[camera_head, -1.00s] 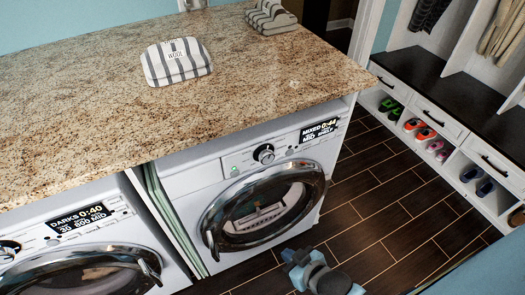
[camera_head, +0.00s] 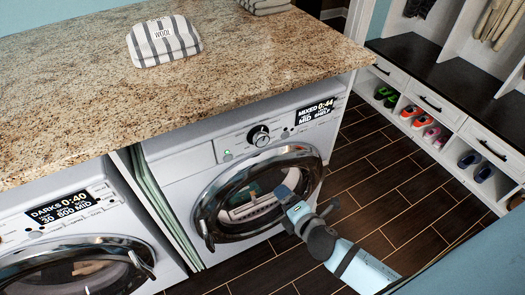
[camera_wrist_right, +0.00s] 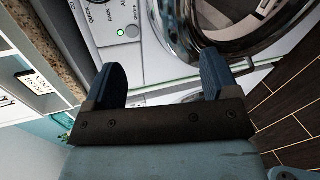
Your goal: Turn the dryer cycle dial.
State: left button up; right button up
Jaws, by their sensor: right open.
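The dryer cycle dial (camera_head: 258,136) is a round black-and-silver knob on the front panel of the right-hand white machine (camera_head: 178,172), whose display reads MIXED 0:44. In the right wrist view, the machine's panel (camera_wrist_right: 128,62) shows with a lit green light; the dial is mostly out of that frame. My right gripper (camera_head: 287,194) is in front of the round door, below and right of the dial, apart from it. Its two dark blue fingers (camera_wrist_right: 160,72) are spread with nothing between them. My left gripper is not in view.
The speckled stone countertop (camera_head: 90,90) overhangs just above the panel, with a striped WOOL bundle (camera_head: 164,40) on it. The chrome-rimmed door (camera_head: 215,195) bulges below the dial. A second machine (camera_head: 75,235) stands left. A shoe bench (camera_head: 455,90) is at right, beyond open dark floor.

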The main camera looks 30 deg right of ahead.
aim_at(263, 143)
jog(key=w+r+n+t, duration=0.1)
jog(key=w+n, duration=0.3)
jog(key=w, duration=0.2)
jog(key=w+d+r+n+t, duration=0.1)
jog(key=w+n, duration=0.3)
jog(key=w, duration=0.2)
jog(key=w+d+r+n+t+b, duration=0.1)
jog(key=w+r+n, duration=0.1)
jog(key=w+n, duration=0.3)
jog(key=shift+w+r+t+h, duration=0.1)
jog(key=shift+w+t+h, duration=0.2)
jog(key=shift+w, duration=0.75)
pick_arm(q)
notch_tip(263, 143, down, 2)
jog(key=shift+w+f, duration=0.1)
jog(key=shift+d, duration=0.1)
pick_arm(e)
jog(key=c, duration=0.9)
